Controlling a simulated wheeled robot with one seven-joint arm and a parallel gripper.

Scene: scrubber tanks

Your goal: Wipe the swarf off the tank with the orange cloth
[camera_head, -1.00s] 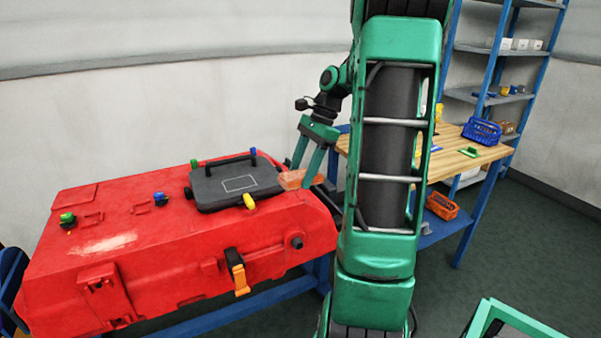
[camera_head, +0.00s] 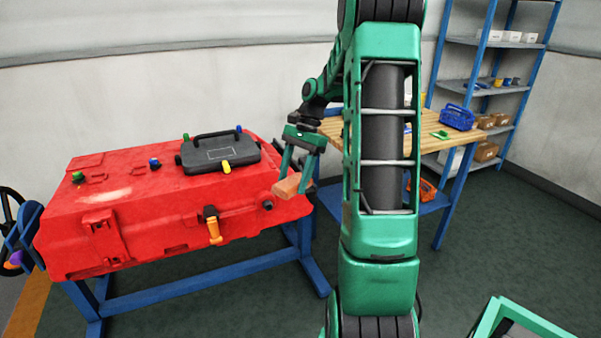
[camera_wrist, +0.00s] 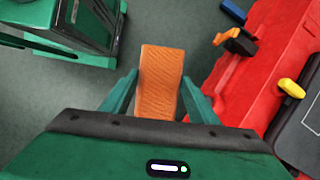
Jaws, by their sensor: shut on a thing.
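The red tank (camera_head: 165,210) lies on a blue stand at the left of the head view. A pale, whitish patch (camera_head: 103,196) that looks like the swarf shows on its top near the left front. My gripper (camera_head: 290,182) is shut on the orange cloth (camera_head: 286,187), off the tank's right front end and apart from it. In the wrist view the cloth (camera_wrist: 160,82) hangs between the two fingers above the floor. The tank (camera_wrist: 245,80) is to its right there.
A black lid with a handle (camera_head: 220,155) and small coloured caps stand on the tank's top. An orange latch (camera_head: 214,230) juts from its front. A wooden workbench (camera_head: 425,137) with a blue basket (camera_head: 457,117) and a shelf rack are behind at right.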

